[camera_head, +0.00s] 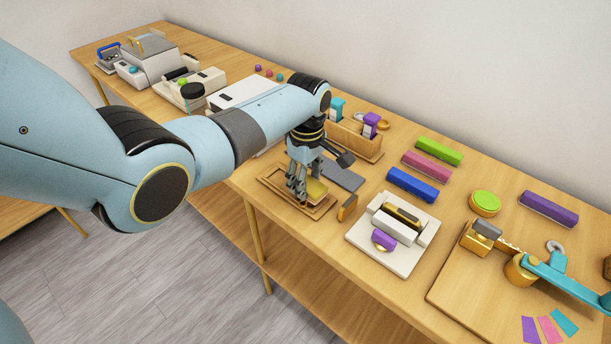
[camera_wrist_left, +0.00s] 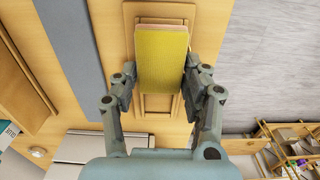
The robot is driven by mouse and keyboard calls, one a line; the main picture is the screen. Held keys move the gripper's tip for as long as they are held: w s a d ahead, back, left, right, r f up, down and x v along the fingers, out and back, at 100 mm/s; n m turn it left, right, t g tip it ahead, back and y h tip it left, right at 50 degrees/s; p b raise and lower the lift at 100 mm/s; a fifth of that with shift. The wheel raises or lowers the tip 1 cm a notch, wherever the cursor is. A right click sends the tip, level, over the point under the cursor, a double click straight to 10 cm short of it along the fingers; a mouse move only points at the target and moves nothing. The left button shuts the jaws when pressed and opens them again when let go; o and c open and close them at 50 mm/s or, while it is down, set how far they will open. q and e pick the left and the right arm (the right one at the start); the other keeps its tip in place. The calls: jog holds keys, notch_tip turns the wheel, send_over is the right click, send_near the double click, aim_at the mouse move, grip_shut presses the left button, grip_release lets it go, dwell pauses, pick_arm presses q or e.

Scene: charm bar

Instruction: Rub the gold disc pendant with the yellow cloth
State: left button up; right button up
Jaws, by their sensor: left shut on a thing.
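My left gripper (camera_head: 299,188) is shut on the yellow cloth (camera_head: 317,189), over a shallow wooden tray (camera_head: 268,184). In the left wrist view the cloth (camera_wrist_left: 161,58) is a flat yellow pad with a pale pinkish edge, between the two fingers (camera_wrist_left: 160,80). It covers the middle of the tray. I cannot tell whether it touches what is below. No gold disc pendant can be made out in the tray; the cloth and fingers hide part of it. My right gripper is not in view.
A grey mat (camera_head: 341,174) lies beside the tray. A small orange block (camera_head: 347,208) and a white fixture (camera_head: 375,257) stand to the right. A wooden holder (camera_head: 362,142) is behind. Farther right is a board with a teal lever (camera_head: 567,278).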

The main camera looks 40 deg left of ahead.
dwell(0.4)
pick_arm(q)
jog(key=shift+f+b, duration=0.3)
jog(key=shift+f, duration=0.1)
dwell(0.4)
jog(key=shift+d+p, duration=0.2)
jog(key=shift+p, duration=0.15)
jog(key=shift+s+d, duration=0.1)
jog(key=shift+d, duration=0.05)
jog(key=shift+f, duration=0.1)
jog(key=shift+d, duration=0.1)
